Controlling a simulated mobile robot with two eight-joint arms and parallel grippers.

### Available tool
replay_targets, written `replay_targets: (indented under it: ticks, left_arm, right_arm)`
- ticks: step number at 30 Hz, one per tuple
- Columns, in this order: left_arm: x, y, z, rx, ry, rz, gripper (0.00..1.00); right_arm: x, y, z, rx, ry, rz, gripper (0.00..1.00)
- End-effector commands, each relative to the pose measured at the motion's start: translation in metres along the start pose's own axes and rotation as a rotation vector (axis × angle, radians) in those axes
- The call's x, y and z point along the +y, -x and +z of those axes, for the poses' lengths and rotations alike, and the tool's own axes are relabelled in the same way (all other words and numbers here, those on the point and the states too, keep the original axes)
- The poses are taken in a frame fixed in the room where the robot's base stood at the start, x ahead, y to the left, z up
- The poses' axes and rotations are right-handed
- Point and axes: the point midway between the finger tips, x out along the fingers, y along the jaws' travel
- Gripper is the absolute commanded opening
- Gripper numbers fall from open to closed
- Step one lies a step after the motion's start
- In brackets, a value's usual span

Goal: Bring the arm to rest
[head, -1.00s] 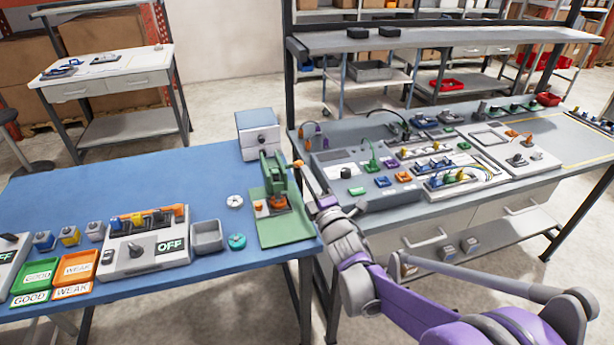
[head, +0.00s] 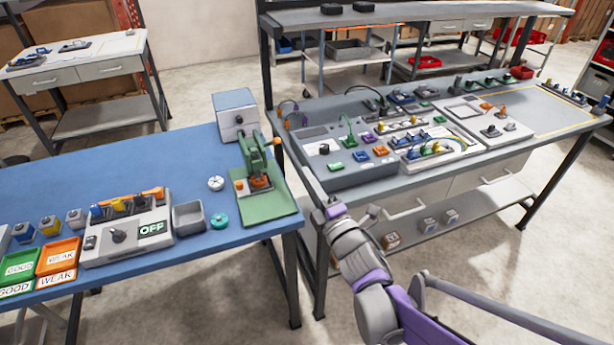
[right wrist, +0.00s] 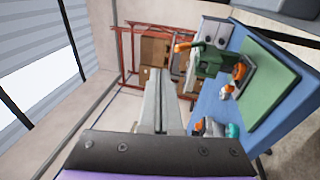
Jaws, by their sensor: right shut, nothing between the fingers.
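My right arm comes in from the bottom right of the head view. Its right gripper (head: 284,152) points away over the gap between the blue table and the grey bench. The two fingers are together with nothing between them. In the right wrist view the shut fingers (right wrist: 160,85) point at the open room, beside the green press (right wrist: 208,62). In the head view the press (head: 256,160) stands just left of the fingertips. I see no clear contact with it. My left gripper is not in view.
The blue table (head: 120,170) carries a grey box (head: 236,115), a grey bin (head: 188,218), a switch unit (head: 125,235), and green and orange trays (head: 58,256). The grey bench (head: 400,185) holds panels and several small parts. Floor shows between them and my arm.

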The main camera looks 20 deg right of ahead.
Motion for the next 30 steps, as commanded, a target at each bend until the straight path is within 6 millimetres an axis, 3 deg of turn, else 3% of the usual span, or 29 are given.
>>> replay_targets:
  ticks: [11, 16, 20, 22, 27, 30]
  left_arm:
    - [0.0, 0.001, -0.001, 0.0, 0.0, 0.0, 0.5]
    - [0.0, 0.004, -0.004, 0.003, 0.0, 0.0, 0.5]
    - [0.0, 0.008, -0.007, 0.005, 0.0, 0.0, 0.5]
    - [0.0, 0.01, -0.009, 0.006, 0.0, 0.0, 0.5]
    - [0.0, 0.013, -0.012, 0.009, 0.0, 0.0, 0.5]
    - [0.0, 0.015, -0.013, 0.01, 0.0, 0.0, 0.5]
  right_arm:
    - [-0.001, 0.003, 0.003, -0.024, -0.04, -0.024, 0.0]
    - [-0.018, 0.028, 0.02, -0.201, -0.327, -0.193, 0.0]
    - [-0.049, 0.079, 0.024, -0.435, -0.681, -0.396, 0.0]
    - [-0.069, 0.114, 0.017, -0.571, -0.868, -0.507, 0.0]
    - [-0.103, 0.201, -0.016, -0.879, -1.213, -0.747, 0.0]
    - [-0.112, 0.239, -0.034, -1.013, -1.328, -0.845, 0.0]
